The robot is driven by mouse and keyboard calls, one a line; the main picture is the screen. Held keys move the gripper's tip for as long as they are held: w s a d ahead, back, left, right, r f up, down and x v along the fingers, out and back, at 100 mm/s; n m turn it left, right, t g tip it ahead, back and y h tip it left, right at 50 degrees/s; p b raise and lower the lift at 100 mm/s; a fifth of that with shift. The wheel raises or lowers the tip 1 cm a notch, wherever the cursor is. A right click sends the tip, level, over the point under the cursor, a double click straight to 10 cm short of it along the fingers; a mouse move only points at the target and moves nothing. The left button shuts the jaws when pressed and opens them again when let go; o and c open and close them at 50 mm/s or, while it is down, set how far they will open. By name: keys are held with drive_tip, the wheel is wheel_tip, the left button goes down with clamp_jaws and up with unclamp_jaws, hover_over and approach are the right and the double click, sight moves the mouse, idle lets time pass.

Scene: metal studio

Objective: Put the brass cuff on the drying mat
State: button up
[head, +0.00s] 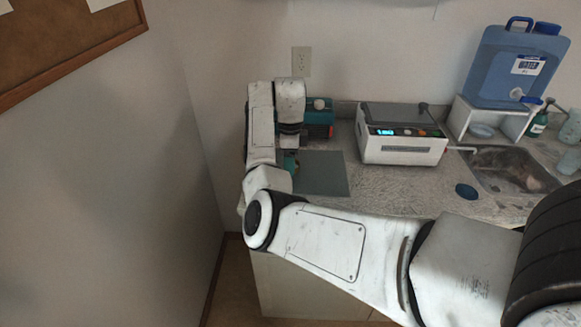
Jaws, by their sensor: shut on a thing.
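A flat grey-green mat, which I take to be the drying mat (325,180), lies on the counter near its left end. My gripper (289,152) points down at the left edge of the mat and looks small and dark from here. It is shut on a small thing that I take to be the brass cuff. The cuff's shape is hidden or too small to make out, and I see it nowhere else. I cannot tell whether it touches the counter. The visible part of the mat is bare.
A teal machine (320,116) stands close behind the gripper. A white device (402,148) with a lit display stands right of the mat. Further right are a sink (508,166), a dark blue round thing (467,191) and a blue water jug (518,65) on a white stand.

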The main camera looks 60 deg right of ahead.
drive_tip(key=shift+s+f, duration=0.1)
drive_tip(key=shift+f, duration=1.15)
drive_tip(key=shift+f, duration=0.15)
drive_tip(key=o, duration=1)
drive_tip(key=shift+o, duration=0.2)
wheel_tip(320, 180, up, 12)
drive_tip(key=shift+r, duration=0.2)
